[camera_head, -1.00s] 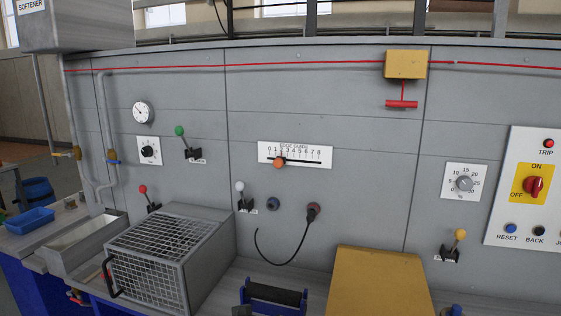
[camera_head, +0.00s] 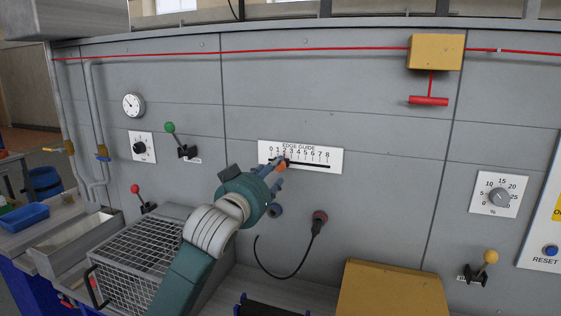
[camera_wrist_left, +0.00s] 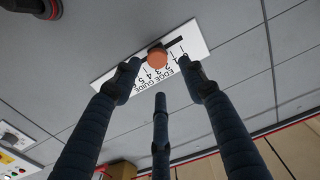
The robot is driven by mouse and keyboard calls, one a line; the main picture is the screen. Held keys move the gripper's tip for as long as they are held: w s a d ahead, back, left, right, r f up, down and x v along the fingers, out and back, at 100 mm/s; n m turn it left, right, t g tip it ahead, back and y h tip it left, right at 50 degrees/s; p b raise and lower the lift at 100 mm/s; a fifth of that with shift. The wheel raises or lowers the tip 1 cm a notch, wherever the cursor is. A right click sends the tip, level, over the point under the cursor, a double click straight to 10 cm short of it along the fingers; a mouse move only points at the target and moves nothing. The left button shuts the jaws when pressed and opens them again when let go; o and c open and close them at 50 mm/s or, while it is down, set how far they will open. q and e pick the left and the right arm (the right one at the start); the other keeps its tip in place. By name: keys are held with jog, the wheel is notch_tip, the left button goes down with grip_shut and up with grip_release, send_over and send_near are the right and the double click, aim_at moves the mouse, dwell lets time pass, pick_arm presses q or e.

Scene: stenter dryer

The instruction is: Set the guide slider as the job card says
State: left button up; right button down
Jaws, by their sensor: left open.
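The edge guide scale (camera_head: 334,157) is a white plate numbered 0 to 8 on the grey wall panel. Its orange slider knob (camera_head: 281,167) sits near the low end, around 1 to 2; the exact mark is hard to read. My left gripper (camera_head: 272,172) is open at the knob, its fingers partly covering the knob and the plate's lower left. In the left wrist view the plate (camera_wrist_left: 191,37) appears upside down, and the knob (camera_wrist_left: 157,58) lies between and just beyond the open fingertips (camera_wrist_left: 161,78). Contact cannot be told. No job card is visible. My right gripper is not in view.
A green-knobbed lever (camera_head: 186,150) is left of the scale. A red pull handle (camera_head: 429,100) hangs at upper right.

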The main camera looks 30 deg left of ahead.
aim_at(280, 166)
pick_arm(q)
jog(key=p+x, duration=0.1)
jog(key=x, duration=0.6)
jog(key=shift+w+f+p, duration=0.1)
jog(key=shift+f+p, duration=0.1)
jog(key=shift+p, duration=0.1)
jog(key=shift+f, duration=0.1)
jog(key=c, duration=0.8)
grip_shut()
jog(key=shift+w+d, duration=0.1)
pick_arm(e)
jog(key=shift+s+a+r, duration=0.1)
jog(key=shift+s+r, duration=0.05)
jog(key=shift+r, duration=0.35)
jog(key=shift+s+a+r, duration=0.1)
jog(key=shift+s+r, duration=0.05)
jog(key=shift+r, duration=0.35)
